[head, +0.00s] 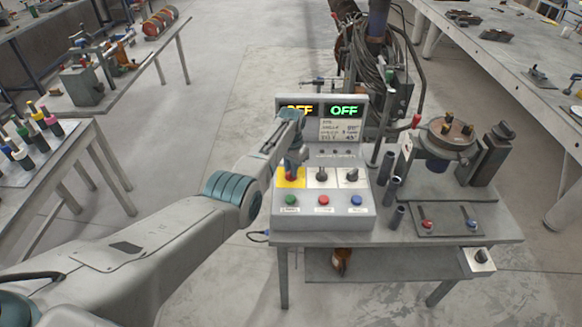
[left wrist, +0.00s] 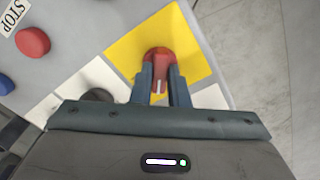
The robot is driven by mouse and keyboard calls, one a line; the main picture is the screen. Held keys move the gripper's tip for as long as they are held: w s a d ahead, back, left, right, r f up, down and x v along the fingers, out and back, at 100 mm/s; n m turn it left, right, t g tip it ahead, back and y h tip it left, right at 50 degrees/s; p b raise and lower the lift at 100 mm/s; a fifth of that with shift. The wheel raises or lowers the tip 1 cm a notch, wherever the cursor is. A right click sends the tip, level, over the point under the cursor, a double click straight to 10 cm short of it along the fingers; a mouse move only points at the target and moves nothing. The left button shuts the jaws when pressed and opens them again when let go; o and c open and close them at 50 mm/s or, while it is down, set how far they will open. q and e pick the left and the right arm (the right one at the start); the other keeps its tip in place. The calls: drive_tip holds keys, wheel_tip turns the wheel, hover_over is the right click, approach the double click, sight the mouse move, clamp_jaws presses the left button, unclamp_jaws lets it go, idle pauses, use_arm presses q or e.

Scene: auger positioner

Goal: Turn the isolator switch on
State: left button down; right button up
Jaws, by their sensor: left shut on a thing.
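The isolator switch is a red rotary knob (left wrist: 159,54) on a yellow plate (left wrist: 185,38) in the left wrist view. In the head view its plate (head: 283,183) is at the left of the knob row on the grey control box (head: 322,236), mostly behind my gripper. My left gripper (left wrist: 160,78) is shut on the red knob, one finger on each side; it also shows in the head view (head: 291,168). A light mark on the knob points down toward the gripper's palm. My right gripper is in neither view.
Two displays top the box; the right one (head: 344,111) reads OFF in green, the left one (head: 298,109) is yellow and partly hidden. Two black knobs (head: 322,174) (head: 351,174) and green, red and blue buttons (head: 356,199) are close by. Machinery (head: 450,139) stands right.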

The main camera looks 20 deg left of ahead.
use_arm(q)
drive_tip(key=m, duration=0.5)
drive_tip(key=shift+m, duration=0.3)
drive_tip(key=m, duration=0.4)
drive_tip(key=shift+p, duration=0.35)
drive_tip(key=shift+m, duration=0.3)
drive_tip(key=c, duration=1.4)
unclamp_jaws()
drive_tip(key=shift+r, duration=0.6)
wheel_tip(320, 180, up, 10)
drive_tip(key=b, duration=0.1)
drive_tip(key=shift+f+b, duration=0.2)
drive_tip(key=shift+b, duration=0.15)
